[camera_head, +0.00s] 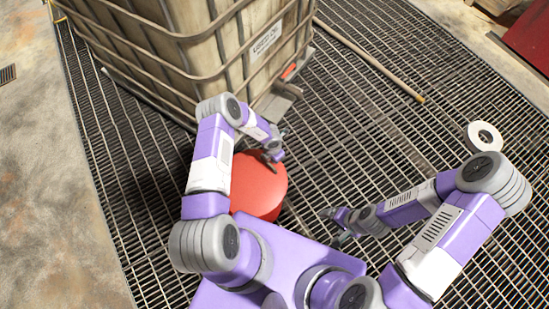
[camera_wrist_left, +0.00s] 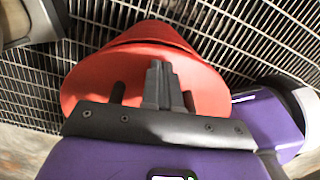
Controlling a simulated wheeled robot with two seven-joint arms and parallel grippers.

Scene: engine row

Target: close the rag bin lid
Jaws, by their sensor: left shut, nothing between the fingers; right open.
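The red rag bin (camera_head: 262,190) stands on the grating in front of my body, partly hidden by my left arm. Its round red top shows in the head view. In the left wrist view the flat red lid (camera_wrist_left: 90,88) fills the middle, with a second red edge behind it. I cannot tell whether the lid sits fully flush. My left gripper (camera_head: 274,157) is over the far edge of the bin in the head view. Its fingers (camera_wrist_left: 163,85) are shut and empty in front of the lid; contact is unclear. My right gripper (camera_head: 335,224) is open and empty, right of the bin.
A large caged tank (camera_head: 190,55) stands just beyond the bin. A long pole (camera_head: 370,58) lies on the grating to the right, and a white ring-shaped roll (camera_head: 484,136) lies farther right. The grating between bin and pole is clear.

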